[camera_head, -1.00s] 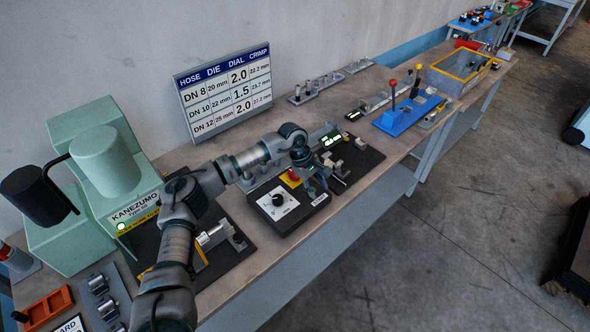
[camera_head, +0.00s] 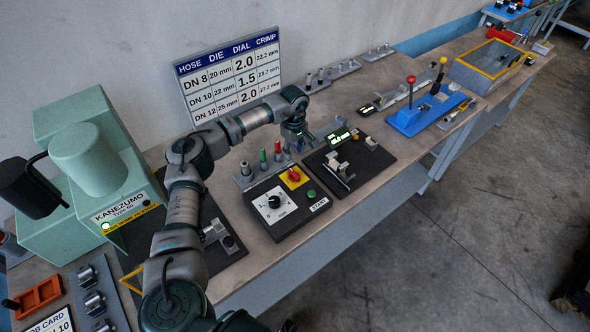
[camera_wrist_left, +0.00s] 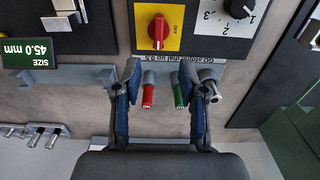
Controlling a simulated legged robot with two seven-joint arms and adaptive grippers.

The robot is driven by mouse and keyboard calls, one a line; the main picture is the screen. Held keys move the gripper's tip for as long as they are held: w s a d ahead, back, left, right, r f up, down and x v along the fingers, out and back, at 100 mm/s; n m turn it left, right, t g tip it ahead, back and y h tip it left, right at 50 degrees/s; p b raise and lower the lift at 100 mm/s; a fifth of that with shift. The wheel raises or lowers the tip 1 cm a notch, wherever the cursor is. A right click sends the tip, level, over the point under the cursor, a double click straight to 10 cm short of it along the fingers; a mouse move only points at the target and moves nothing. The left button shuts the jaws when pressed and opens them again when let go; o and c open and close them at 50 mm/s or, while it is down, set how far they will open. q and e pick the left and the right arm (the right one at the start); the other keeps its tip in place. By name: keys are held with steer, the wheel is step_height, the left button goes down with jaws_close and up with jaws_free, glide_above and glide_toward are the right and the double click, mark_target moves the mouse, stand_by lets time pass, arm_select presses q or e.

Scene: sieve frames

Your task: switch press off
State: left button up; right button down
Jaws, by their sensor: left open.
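The press (camera_head: 85,165) is a pale green machine at the left, with a lit green lamp (camera_head: 106,226) on its front. Its control box (camera_head: 287,205) carries a white dial plate and a green start button. A red rotary switch on a yellow plate (camera_head: 294,177) sits at the box's back corner. In the left wrist view the red switch (camera_wrist_left: 158,30) shows upright, beyond the fingertips. My left gripper (camera_head: 297,138) is open and empty behind the box; in its wrist view the open fingers (camera_wrist_left: 159,75) are apart from the switch. My right gripper is out of view.
A rack with coloured pegs (camera_head: 262,160) stands behind the box; red and green pegs show between the fingers in the wrist view. A black measuring board (camera_head: 372,145) lies right of the box. A blue fixture (camera_head: 432,112) is farther right. A chart board (camera_head: 230,80) stands behind.

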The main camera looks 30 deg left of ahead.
arm_select(q)
glide_above(294, 173)
step_height(294, 173, down, 5)
steer(key=shift+d+r+p, duration=0.1)
steer(key=shift+r+p, duration=0.1)
steer(key=shift+p, duration=0.1)
steer(key=f, duration=0.6)
steer(key=shift+w+a+f+p, duration=0.1)
steer(key=shift+a+f+p, duration=0.1)
steer(key=shift+a+p, duration=0.2)
steer(key=shift+d+f, duration=0.15)
steer(key=shift+f, duration=0.3)
steer(key=shift+d, duration=0.15)
jaws_close()
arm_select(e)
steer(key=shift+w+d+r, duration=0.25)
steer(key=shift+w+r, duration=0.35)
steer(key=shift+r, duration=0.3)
